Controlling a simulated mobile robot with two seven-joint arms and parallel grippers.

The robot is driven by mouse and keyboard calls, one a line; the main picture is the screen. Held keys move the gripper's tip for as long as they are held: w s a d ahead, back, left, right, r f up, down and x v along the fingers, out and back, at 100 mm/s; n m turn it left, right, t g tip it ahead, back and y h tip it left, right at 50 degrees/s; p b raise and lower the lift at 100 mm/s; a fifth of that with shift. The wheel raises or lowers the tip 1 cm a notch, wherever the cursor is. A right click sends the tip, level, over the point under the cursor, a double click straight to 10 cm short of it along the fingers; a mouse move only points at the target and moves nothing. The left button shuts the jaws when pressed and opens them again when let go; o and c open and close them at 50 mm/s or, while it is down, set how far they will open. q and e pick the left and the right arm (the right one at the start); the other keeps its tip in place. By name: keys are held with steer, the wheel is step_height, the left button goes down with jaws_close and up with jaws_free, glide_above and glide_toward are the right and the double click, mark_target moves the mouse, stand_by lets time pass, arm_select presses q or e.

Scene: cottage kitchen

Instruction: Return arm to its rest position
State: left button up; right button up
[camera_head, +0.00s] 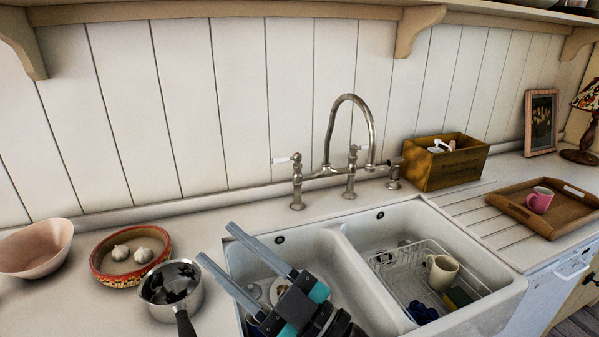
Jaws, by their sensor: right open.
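My right gripper (230,256) reaches in from the bottom middle, over the left basin of the white double sink (381,212). Its two long grey fingers are spread apart, with nothing between them. The fingertips point up and left, near the basin's left rim. The gripper's body hides part of the left basin, where a round pale dish (281,290) partly shows. My left gripper is not in view.
A saucepan (172,287), a patterned bowl with garlic (104,274) and a pink bowl (35,248) stand left. A tall faucet (349,103) rises behind the sink. A rack (408,296) holds a cream mug (441,271) in the right basin. A wooden box (436,173) and tray (560,223) stand right.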

steer(key=w+d+m+t+h, duration=0.5)
steer(key=d+m+t+h, duration=0.3)
steer(key=s+d+f+m+g+h, duration=0.3)
steer(key=d+f+m+g+h, duration=0.3)
steer(key=d+f+m+h, duration=0.75)
steer(key=s+d+f+n+g+y, duration=0.25)
steer(key=s+f+n+g, duration=0.6)
steer(key=s+f, duration=0.85)
step_height(320, 180, down, 24)
steer(key=s+m+g+b, duration=0.1)
steer(key=m+g+b, duration=0.15)
steer(key=b, duration=0.25)
steer(key=s+d+f+b, duration=0.1)
steer(key=s+f+b, duration=0.1)
steer(key=s+f, duration=0.6)
steer(key=s+d+f+n+g+b, duration=0.1)
steer(key=s+d+f+b, duration=0.1)
steer(key=s+f, duration=0.6)
step_height(320, 180, down, 4)
steer(key=shift+f+g+b, duration=0.25)
steer(key=shift+g+b, duration=0.05)
steer(key=shift+b, duration=0.15)
